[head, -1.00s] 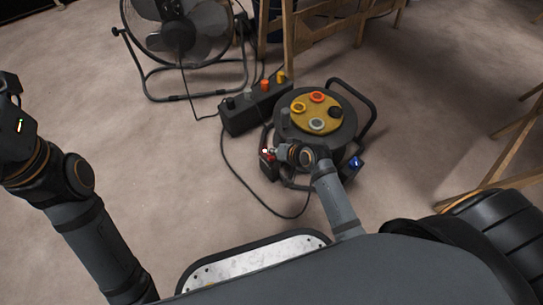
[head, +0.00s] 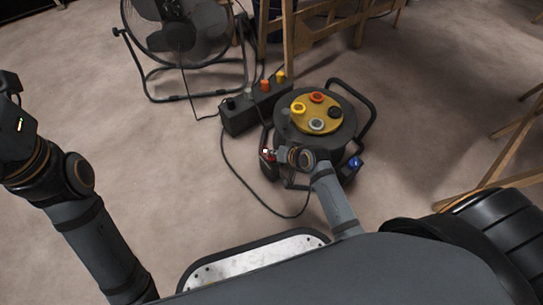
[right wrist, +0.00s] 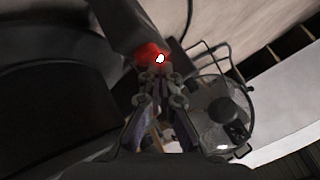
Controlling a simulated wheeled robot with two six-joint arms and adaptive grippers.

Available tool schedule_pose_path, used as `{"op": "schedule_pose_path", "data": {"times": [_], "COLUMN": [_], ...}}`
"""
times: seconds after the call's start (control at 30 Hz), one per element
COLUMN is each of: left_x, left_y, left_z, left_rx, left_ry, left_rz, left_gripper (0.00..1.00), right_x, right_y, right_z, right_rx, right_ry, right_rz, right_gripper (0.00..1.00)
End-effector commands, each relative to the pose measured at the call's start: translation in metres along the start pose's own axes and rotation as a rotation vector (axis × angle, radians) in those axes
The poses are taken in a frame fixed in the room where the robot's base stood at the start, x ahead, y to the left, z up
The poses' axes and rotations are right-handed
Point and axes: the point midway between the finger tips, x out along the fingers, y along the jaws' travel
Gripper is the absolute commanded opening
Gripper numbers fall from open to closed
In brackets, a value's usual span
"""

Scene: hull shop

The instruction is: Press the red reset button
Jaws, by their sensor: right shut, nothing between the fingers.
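The red reset button (right wrist: 148,52) glows red with a bright white spot in the right wrist view, just beyond my right fingertips. In the head view the button (head: 265,152) is a small lit spot on a dark block at the left front of the cable reel (head: 287,127). My right gripper (right wrist: 161,78) is shut and empty, its tips very close to the button; I cannot tell whether they touch it. In the head view the right gripper (head: 274,154) reaches the button from the right. My left arm stands at the left edge, its fingers out of view.
A floor fan (head: 180,35) stands at the back left. A wooden trestle (head: 330,32) stands behind and another wooden frame (head: 500,160) at right. A black cable loops over the floor, which is clear at left.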

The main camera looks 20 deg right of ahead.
Motion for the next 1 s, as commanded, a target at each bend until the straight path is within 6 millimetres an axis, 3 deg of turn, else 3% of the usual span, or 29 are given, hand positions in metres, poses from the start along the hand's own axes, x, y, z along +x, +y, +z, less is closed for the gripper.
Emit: {"op": "schedule_pose_path", "data": {"times": [1.0], "left_x": [0.0013], "left_y": [-0.0001], "left_z": [0.0000], "left_rx": [0.000], "left_ry": [0.000], "left_rz": [0.000], "left_gripper": [0.56], "right_x": [0.0053], "right_y": [0.0039], "right_z": [0.0043], "right_rx": [0.001], "right_ry": [-0.001], "right_rz": [0.000], "right_gripper": [0.00]}}
